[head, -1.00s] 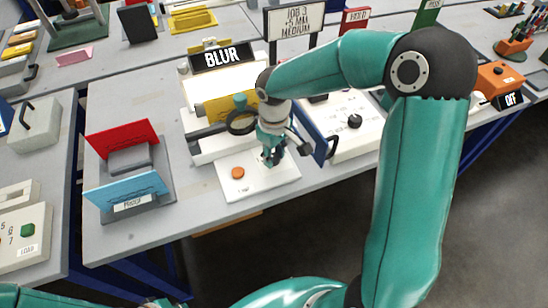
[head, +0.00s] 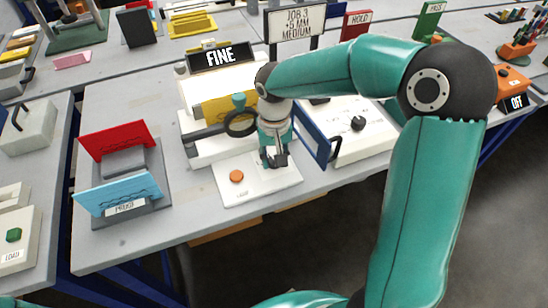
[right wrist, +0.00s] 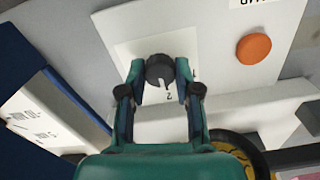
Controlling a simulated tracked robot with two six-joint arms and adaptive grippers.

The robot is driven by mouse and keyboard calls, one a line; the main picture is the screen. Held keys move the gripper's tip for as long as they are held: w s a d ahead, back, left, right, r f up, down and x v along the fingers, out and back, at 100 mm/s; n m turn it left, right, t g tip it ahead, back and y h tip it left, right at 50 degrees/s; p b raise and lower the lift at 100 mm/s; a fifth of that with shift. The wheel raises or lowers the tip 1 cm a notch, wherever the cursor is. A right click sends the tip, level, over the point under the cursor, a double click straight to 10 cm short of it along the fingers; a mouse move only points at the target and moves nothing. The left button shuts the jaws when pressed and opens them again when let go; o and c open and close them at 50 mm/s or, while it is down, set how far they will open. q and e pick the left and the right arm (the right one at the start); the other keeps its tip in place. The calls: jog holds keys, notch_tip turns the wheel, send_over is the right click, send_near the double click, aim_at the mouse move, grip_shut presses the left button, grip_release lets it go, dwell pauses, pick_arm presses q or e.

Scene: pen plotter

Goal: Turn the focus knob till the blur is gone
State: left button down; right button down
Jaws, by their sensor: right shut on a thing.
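The dark knob (right wrist: 159,71) stands on a white plate (head: 232,194), to the right of an orange button (head: 236,176) in the head view. My right gripper (head: 274,161) points down at the plate, and in the right wrist view its fingers (right wrist: 159,76) are closed on both sides of the knob. The sign (head: 219,57) on top of the white and yellow machine (head: 212,152) reads "FINE". My left gripper is not in view.
A blue-framed panel (head: 311,137) stands close to the right of my gripper. Beyond it is a white box with another black knob (head: 357,124). A dark ring (head: 240,124) is close on the left. A holder with red (head: 117,140) and blue (head: 118,193) plates stands further left.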

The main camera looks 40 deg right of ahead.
jog(key=shift+r, duration=0.1)
jog(key=c, duration=0.8)
grip_release()
notch_tip(320, 180, up, 12)
dwell(0.5)
